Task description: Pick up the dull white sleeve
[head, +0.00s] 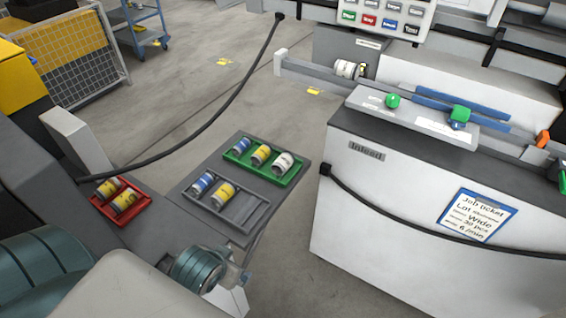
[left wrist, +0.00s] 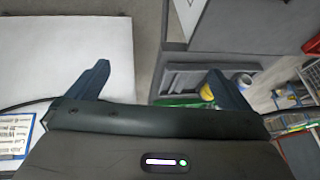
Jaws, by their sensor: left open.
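A mostly white sleeve (head: 283,163) lies at the right end of the green tray (head: 240,157), beside a yellow-banded sleeve (head: 261,155) and a blue-banded sleeve (head: 241,146). Another whitish sleeve (head: 345,68) sits on the machine's rail; I cannot tell which is duller. My left gripper (left wrist: 160,85) is open, with nothing between its fingers. In the left wrist view the green tray (left wrist: 185,102) is partly hidden behind the right-hand finger. My right gripper is not in view.
A grey slotted rack (head: 245,212) holds a blue-banded and a yellow-banded sleeve. A red tray (head: 138,209) holds yellow-banded sleeves at left. A white machine (head: 390,190) with a job ticket (head: 477,215) stands at right. A black cable (head: 215,115) crosses the floor area.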

